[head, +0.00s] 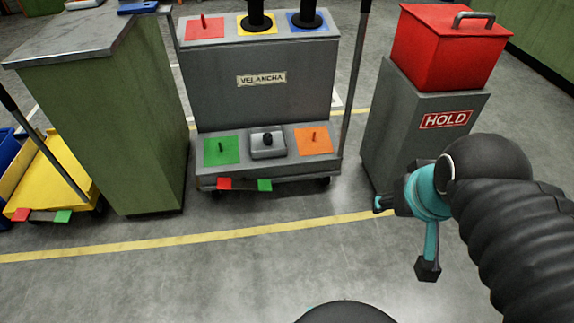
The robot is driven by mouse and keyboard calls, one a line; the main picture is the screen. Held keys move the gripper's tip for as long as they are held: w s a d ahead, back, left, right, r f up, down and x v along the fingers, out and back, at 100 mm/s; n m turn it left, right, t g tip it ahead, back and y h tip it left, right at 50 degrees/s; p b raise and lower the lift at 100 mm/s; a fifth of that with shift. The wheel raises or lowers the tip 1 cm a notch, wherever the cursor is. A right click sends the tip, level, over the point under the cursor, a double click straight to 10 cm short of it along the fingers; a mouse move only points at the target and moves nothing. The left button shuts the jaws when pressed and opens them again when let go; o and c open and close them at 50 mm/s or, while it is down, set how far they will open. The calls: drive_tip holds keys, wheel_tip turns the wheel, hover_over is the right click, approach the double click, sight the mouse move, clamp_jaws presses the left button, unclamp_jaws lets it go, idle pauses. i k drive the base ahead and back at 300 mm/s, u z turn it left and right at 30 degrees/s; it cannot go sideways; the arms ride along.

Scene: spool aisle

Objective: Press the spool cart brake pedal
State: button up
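The grey spool cart (258,90) labelled VELANCHA stands upright at the centre of the head view. Its brake pedal is a low bar (245,185) at the front bottom edge, with a red pad (224,184) at the left end and a green pad (264,185) at the right end. Both pads look about level. My gripper (404,236) is at the right, in front of the grey HOLD stand and well to the right of the pedal. Its two fingers are spread apart with nothing between them.
A green cabinet (115,120) stands left of the cart. Beyond it is a yellow cart (55,175) with a similar red-and-green bar. A red box (448,48) sits on the grey HOLD stand (415,130) at right. The floor (230,280) in front is clear.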

sight(222, 183)
drive_tip(key=k, duration=0.65)
drive_tip(key=u, duration=0.7)
drive_tip(key=i, duration=1.4)
drive_tip(key=z, duration=0.7)
